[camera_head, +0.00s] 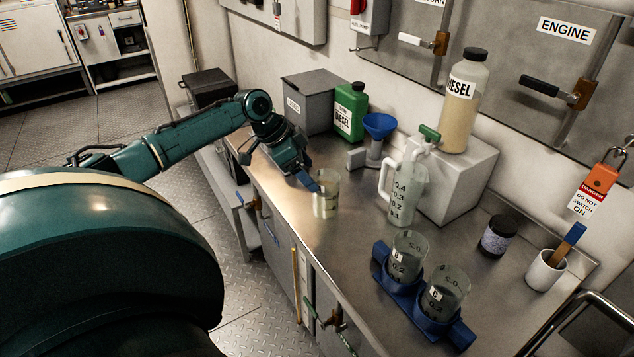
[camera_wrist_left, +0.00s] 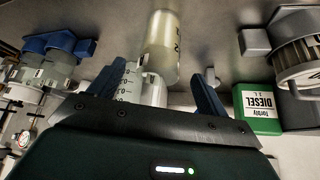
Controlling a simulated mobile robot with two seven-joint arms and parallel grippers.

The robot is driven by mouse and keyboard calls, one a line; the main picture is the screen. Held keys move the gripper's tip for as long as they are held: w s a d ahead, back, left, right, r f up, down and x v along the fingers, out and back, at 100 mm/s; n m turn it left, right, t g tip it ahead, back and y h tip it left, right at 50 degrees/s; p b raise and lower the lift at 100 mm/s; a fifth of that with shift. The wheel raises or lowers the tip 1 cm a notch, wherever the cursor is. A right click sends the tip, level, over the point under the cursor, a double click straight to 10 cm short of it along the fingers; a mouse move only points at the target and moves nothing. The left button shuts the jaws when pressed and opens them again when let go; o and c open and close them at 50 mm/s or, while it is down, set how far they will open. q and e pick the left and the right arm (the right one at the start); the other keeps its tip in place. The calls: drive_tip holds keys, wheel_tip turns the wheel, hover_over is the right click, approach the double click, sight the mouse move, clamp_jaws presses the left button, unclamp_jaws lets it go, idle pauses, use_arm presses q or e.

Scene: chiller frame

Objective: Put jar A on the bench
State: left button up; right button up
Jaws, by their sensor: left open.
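A clear jar with pale yellowish liquid (camera_head: 328,203) stands upright on the steel bench (camera_head: 290,215); I take it as jar A, though its letter cannot be read clearly. It also shows in the left wrist view (camera_wrist_left: 162,50), ahead of and between the fingers. My left gripper (camera_head: 311,182) is open beside the jar, on its left side in the head view. In the left wrist view the open fingers (camera_wrist_left: 158,85) are apart with no grip on the jar. My right gripper is not in view.
A blue holder (camera_head: 462,335) carries two jars (camera_head: 408,262) at the front right. A measuring jug (camera_head: 404,195), blue funnel (camera_head: 379,125), green diesel can (camera_head: 350,112) and grey box (camera_head: 308,100) line the back. Bare bench lies between the jar and the holder.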

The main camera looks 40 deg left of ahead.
use_arm(q)
drive_tip(key=v, duration=0.5)
drive_tip(key=shift+s+r, duration=0.15)
drive_tip(key=shift+r, duration=0.2)
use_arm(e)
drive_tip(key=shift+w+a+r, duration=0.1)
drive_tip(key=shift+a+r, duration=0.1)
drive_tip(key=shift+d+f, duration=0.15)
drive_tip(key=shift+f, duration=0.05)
